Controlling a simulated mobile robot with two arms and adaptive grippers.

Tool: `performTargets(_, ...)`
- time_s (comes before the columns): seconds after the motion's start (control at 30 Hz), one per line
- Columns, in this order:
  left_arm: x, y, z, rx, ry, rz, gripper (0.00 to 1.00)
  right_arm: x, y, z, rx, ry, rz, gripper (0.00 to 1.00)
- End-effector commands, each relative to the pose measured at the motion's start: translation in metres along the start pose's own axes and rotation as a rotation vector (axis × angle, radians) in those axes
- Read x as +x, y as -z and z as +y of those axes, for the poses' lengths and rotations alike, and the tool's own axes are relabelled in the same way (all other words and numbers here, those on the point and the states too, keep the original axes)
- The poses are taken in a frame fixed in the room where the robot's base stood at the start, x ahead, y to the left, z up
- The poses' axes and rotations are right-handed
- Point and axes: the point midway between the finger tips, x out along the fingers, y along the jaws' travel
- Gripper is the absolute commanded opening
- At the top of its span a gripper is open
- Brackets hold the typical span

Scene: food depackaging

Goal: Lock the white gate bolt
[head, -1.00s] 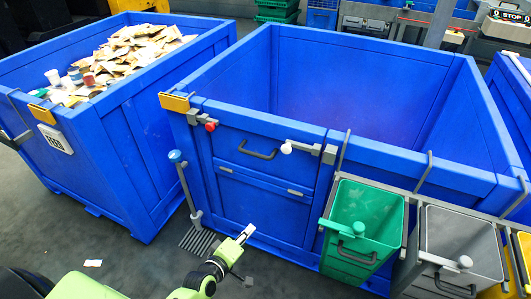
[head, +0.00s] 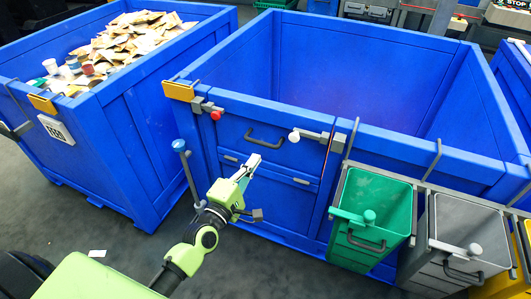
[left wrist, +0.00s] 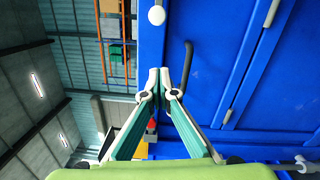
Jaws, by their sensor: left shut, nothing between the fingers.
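The white gate bolt has a white knob (head: 294,136) at the left end of a grey bar, with a grey bracket (head: 339,142) to its right, on the upper right of the blue gate (head: 238,133). The knob also shows at the top of the left wrist view (left wrist: 156,16). I cannot tell whether the bolt is locked. My left gripper (head: 254,162) is shut and empty, in front of the gate, below and left of the white knob and apart from it. Its fingertips (left wrist: 160,72) meet in the left wrist view. My right gripper is not in view.
A grey gate handle (head: 265,138) and a red-knobbed bolt (head: 215,115) are close by on the left. A blue-knobbed grey lever (head: 180,146) stands left of the gate. Green (head: 376,187) and grey (head: 468,220) bins hang at the right. The big blue crate looks empty.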

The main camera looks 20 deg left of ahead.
Motion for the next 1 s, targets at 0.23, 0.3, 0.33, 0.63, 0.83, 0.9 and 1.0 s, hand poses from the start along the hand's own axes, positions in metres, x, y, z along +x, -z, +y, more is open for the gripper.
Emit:
performTargets(0.23, 0.045, 0.000, 0.003, 0.001, -0.003, 0.000, 0.00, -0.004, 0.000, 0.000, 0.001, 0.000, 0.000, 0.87)
performTargets(0.3, 0.059, -0.001, 0.002, 0.002, -0.003, -0.001, 0.00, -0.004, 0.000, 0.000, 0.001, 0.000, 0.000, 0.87)
performTargets(0.33, 0.064, 0.000, 0.002, 0.002, -0.002, 0.000, 0.00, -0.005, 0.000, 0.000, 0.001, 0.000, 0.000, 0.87)
performTargets(0.63, 0.097, -0.024, 0.003, -0.003, 0.001, -0.001, 0.00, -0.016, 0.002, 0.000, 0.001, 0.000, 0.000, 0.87)
performTargets(0.83, 0.100, -0.038, 0.001, 0.000, 0.000, 0.000, 0.00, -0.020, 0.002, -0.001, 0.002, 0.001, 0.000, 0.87)
performTargets(0.9, 0.100, -0.039, 0.000, 0.000, 0.000, 0.000, 0.00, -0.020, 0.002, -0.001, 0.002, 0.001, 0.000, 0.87)
performTargets(1.0, 0.100, -0.039, 0.000, 0.001, 0.000, 0.000, 0.00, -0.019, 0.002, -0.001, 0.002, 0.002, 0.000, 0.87)
